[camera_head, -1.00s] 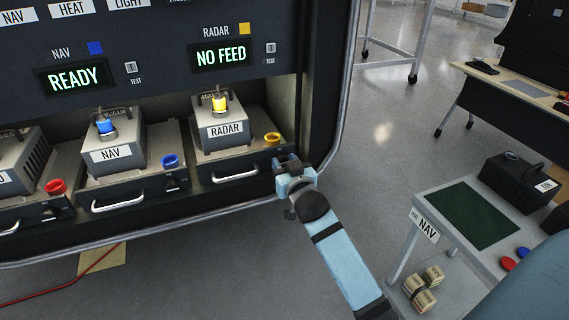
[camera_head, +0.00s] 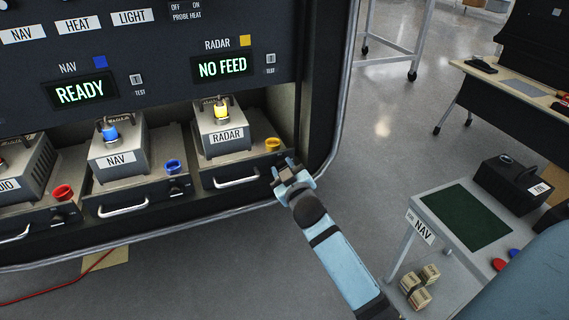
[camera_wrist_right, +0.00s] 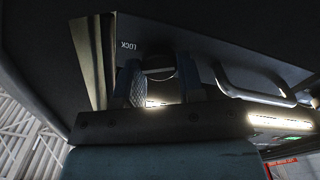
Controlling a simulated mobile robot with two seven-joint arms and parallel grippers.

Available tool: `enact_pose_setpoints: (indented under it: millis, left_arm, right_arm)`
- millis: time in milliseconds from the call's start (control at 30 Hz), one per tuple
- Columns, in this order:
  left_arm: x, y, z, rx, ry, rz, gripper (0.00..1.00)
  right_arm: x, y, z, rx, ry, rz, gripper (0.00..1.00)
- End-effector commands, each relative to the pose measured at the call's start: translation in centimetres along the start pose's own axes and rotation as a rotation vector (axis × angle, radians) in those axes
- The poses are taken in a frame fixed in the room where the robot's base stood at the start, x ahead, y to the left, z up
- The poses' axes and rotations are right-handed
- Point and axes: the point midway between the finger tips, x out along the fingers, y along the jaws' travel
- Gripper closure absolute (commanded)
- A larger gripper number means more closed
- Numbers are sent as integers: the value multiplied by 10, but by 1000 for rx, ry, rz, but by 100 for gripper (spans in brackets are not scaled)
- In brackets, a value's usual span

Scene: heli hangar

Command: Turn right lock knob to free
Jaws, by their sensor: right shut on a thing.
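The RADAR drawer (camera_head: 210,184) sits at the right end of the rack, carrying a grey RADAR box (camera_head: 218,137) with a yellow-lit top. My right gripper (camera_head: 283,170) is at the right end of the drawer front. In the right wrist view, its fingers (camera_wrist_right: 160,88) are shut on the right lock knob (camera_wrist_right: 158,72), below an upside-down LOCK label (camera_wrist_right: 139,46). The fingers hide much of the knob, and I cannot tell its exact angle. In the head view the knob is hidden behind the gripper. My left gripper is not in view.
The drawer handle (camera_wrist_right: 258,86) is close beside the gripper. The RADAR display (camera_head: 222,68) reads NO FEED; the NAV display (camera_head: 80,92) reads READY. A NAV drawer (camera_head: 128,203) is to the left. A cart (camera_head: 412,232) with a green mat stands at the right, with open floor between.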

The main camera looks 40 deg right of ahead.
Motion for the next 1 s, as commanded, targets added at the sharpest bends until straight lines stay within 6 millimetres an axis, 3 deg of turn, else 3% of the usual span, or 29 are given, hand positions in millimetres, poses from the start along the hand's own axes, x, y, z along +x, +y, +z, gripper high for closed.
enact_pose_setpoints:
  millis: [1000]
  left_arm:
    - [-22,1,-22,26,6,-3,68]
  right_arm:
    - [1,0,-2,-927,4,5,88]
